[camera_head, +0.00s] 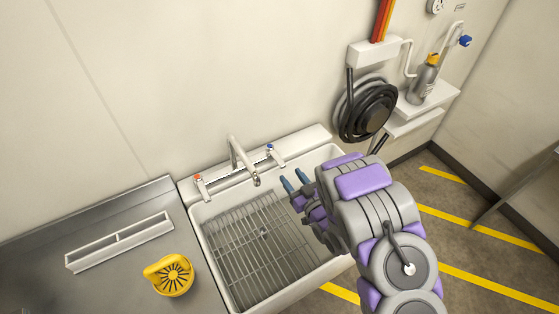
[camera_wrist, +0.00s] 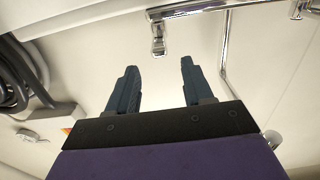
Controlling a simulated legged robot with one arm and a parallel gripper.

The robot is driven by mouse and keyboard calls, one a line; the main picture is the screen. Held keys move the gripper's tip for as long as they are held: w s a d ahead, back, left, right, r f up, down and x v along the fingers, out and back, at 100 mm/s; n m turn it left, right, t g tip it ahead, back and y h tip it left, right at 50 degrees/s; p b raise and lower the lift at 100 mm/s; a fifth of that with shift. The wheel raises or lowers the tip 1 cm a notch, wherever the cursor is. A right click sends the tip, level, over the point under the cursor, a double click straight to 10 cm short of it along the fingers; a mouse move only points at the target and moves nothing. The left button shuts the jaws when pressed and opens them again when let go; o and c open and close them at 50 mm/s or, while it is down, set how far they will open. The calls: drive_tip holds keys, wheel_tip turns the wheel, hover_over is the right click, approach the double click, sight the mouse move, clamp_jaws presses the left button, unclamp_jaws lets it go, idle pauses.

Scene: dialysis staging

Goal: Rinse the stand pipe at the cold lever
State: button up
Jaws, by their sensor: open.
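The cold lever (camera_head: 271,149), with a blue cap, stands on the sink's back ledge, right of the curved chrome tap (camera_head: 238,158). My gripper (camera_head: 293,181) is open over the sink's right side, a little to the right of and nearer than the lever, apart from it in the picture. In the wrist view my open fingers (camera_wrist: 158,70) are empty, with a chrome end piece (camera_wrist: 158,42) showing beyond the gap. I cannot tell whether that piece is a lever or the tap's outlet. I cannot identify a separate stand pipe; no water flow is visible.
The white sink (camera_head: 211,250) holds a wire rack (camera_head: 255,255). A red-capped lever (camera_head: 198,180) is left of the tap. A yellow slotted cup (camera_head: 170,277) and white tray (camera_head: 120,242) are on the left counter. A black hose coil (camera_head: 368,110) hangs right; a bottle (camera_head: 424,82) stands on a shelf.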

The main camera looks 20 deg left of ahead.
sight(284, 167)
drive_tip(key=b+x, duration=0.2)
drive_tip(key=x, duration=0.6)
drive_tip(key=shift+w+a, duration=0.2)
drive_tip(key=shift+w, duration=0.05)
clamp_jaws()
